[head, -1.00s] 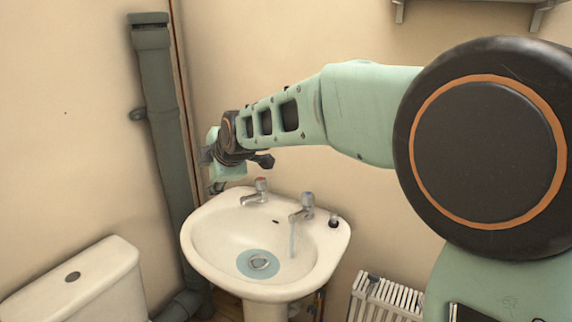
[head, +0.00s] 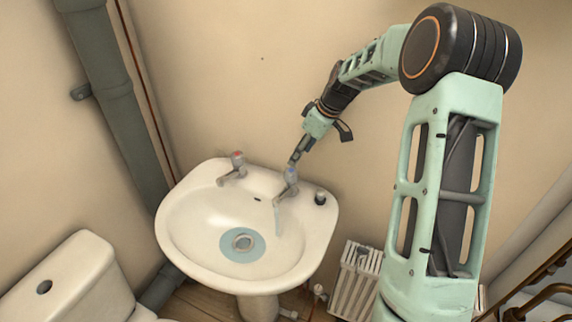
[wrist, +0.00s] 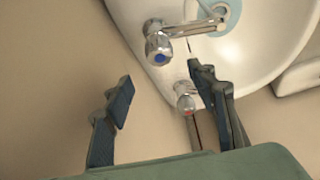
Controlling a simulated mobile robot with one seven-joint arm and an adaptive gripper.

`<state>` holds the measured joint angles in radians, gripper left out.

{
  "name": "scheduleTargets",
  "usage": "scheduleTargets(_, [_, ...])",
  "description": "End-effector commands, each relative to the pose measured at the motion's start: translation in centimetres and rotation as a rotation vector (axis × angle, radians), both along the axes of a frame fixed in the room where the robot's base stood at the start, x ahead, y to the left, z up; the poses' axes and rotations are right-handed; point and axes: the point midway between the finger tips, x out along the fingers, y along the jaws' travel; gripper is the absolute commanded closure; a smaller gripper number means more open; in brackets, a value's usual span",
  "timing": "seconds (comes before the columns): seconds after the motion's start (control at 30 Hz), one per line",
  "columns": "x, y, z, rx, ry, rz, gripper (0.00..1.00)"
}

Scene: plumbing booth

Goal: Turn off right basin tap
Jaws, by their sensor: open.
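The right basin tap (head: 290,182) is chrome with a blue-marked head, and a stream of water (head: 277,218) falls from its spout into the white basin (head: 178,245). In the wrist view the same tap (wrist: 158,48) lies ahead of the space between my fingers. The left tap (head: 233,170), red-marked, also shows in the wrist view (wrist: 184,98), partly behind the right finger. My gripper (head: 297,156) is just above and behind the right tap's head in the head view. It is open and empty (wrist: 160,76); whether a finger touches the tap cannot be told.
A dark stopper-like object (head: 320,198) sits on the basin's right rim. The wall is close behind the taps. A toilet cistern (head: 75,280) stands at left, a grey pipe (head: 115,110) runs up the corner, and a white radiator (head: 355,280) is at lower right.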

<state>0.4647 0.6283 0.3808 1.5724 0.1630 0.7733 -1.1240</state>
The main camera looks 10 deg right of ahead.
Motion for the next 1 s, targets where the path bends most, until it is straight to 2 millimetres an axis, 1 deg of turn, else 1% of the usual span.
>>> scheduleTargets(0.03, [0.1,0.4,-0.8,0.001,0.004,0.004,0.48])
scheduleTargets(0.3, [1.4,1.9,-5.6,0.0,0.003,0.004,0.48])
scheduleTargets(0.4, [1.8,2.4,-7.0,-0.001,0.002,0.005,0.48])
scheduleTargets(0.5, [2.2,2.6,-8.0,-0.001,0.0,0.004,0.48])
scheduleTargets(0.67, [2.4,2.9,-8.8,-0.002,-0.002,0.004,0.48])
scheduleTargets(0.93, [2.4,2.9,-8.9,-0.002,-0.002,0.004,0.48])
scheduleTargets(1.0, [2.4,2.9,-8.9,-0.002,-0.002,0.004,0.56])
